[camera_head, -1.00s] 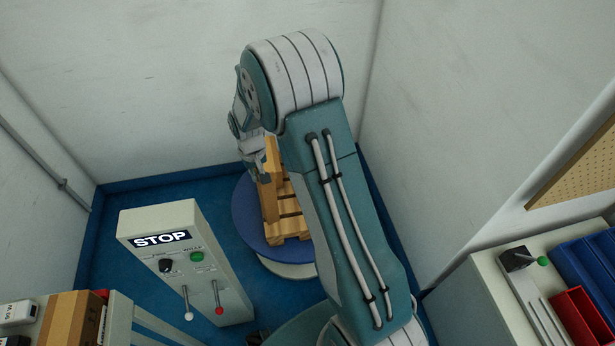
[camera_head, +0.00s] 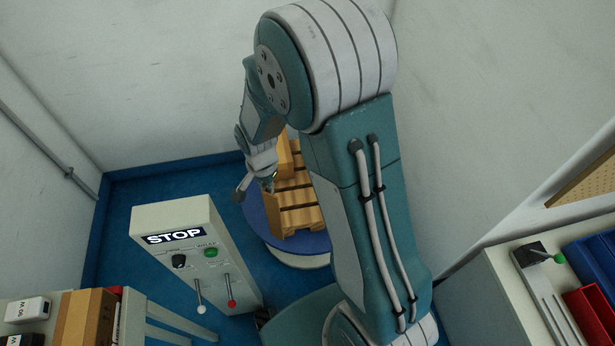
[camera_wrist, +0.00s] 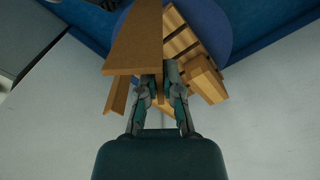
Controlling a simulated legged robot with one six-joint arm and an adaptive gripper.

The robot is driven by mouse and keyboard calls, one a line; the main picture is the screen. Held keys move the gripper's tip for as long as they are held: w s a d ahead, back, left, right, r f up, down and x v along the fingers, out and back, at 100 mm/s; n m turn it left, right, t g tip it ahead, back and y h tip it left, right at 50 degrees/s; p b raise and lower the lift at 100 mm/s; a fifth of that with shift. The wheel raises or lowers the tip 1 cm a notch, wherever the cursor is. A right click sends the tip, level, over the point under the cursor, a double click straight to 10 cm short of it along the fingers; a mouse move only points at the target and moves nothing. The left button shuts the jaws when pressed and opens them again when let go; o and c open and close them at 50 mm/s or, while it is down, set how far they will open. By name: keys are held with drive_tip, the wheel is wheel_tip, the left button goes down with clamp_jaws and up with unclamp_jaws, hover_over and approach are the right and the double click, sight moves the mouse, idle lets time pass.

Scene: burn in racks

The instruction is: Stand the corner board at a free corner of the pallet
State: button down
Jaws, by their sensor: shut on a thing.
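My gripper (camera_wrist: 160,78) is shut on a long brown corner board (camera_wrist: 138,42), which extends from the fingers to the top of the wrist view. The slatted wooden pallet (camera_wrist: 178,42) lies below and behind the board there. In the head view my gripper (camera_head: 268,182) is over the left side of the pallet (camera_head: 299,207). A brown upright piece (camera_head: 272,213) shows at the pallet's left side; I cannot tell whether it is the held board. Whether the board touches the pallet is unclear. My arm hides the pallet's right side.
The pallet sits on a round blue turntable (camera_head: 258,217). In the wrist view a block-like wooden piece (camera_wrist: 207,80) stands at the pallet's right and another brown piece (camera_wrist: 118,94) at its left. A STOP control box (camera_head: 190,250) with levers stands in front. Walls close off the back.

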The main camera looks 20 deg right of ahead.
drive_tip(key=shift+s+a+m, duration=0.4)
drive_tip(key=shift+s+m, duration=0.3)
drive_tip(key=shift+s, duration=0.1)
drive_tip(key=w+d+f, duration=0.3)
drive_tip(key=w+f, duration=0.3)
drive_tip(key=w+d+f, duration=0.2)
drive_tip(key=w+f, duration=0.4)
drive_tip(key=shift+w+d+f, duration=0.35)
drive_tip(key=shift+d+f, duration=0.05)
drive_tip(key=c, duration=0.8)
unclamp_jaws()
drive_tip(key=shift+f, duration=0.1)
